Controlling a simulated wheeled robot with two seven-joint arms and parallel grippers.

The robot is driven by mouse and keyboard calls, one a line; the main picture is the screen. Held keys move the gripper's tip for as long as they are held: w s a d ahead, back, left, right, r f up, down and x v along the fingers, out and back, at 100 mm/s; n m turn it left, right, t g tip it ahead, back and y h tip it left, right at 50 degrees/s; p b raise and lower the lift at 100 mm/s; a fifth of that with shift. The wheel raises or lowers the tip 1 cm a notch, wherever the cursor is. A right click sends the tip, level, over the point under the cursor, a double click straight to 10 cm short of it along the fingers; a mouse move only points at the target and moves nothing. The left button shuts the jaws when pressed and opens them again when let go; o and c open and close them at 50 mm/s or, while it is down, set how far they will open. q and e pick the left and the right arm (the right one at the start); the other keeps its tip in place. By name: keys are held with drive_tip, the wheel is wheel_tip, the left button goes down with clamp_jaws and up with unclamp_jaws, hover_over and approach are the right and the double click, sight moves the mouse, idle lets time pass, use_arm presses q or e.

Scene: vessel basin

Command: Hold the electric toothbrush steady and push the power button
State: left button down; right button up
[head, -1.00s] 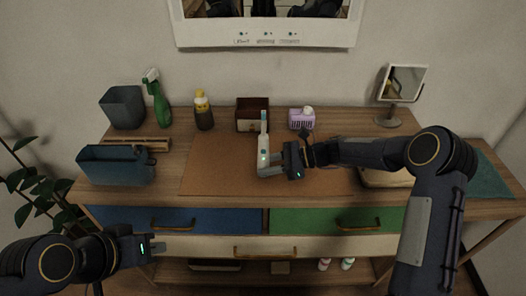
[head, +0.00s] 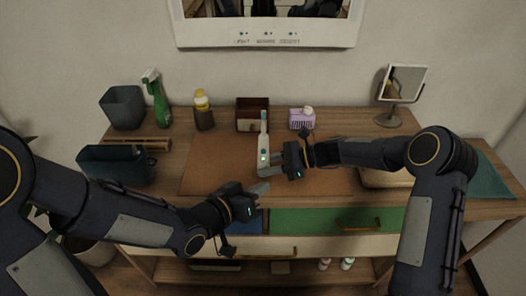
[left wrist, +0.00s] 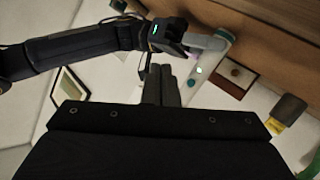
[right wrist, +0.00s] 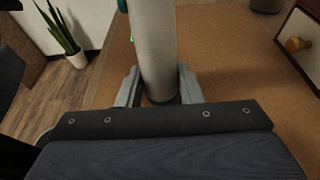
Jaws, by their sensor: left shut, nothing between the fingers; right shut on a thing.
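The electric toothbrush (head: 264,142) stands upright on the brown mat (head: 215,165), white with a blue-tinted head and a lit green spot low on its handle. My right gripper (head: 272,163) is shut around the lower handle from the right. In the right wrist view its fingers lie on both sides of the grey handle (right wrist: 155,45). My left gripper (head: 262,188) is shut and empty, apart from the toothbrush and nearer the desk's front edge. In the left wrist view its closed fingers (left wrist: 170,90) point toward the toothbrush (left wrist: 215,55), whose green light shows.
Behind the mat stand a wooden box (head: 252,115), a purple dispenser (head: 302,118), an amber bottle (head: 203,112) and a green spray bottle (head: 158,100). A dark bin (head: 115,165) is at left, a small mirror (head: 404,84) at right. The mat's left part is clear.

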sight(259, 159)
use_arm(q)
drive_tip(key=shift+w, duration=4.35)
drive_tip(key=shift+w, duration=0.1)
drive_tip(key=shift+w, duration=0.35)
drive_tip(key=shift+w, duration=0.25)
drive_tip(key=shift+s, duration=0.1)
drive_tip(key=shift+s, duration=0.65)
drive_tip(key=s, duration=0.6)
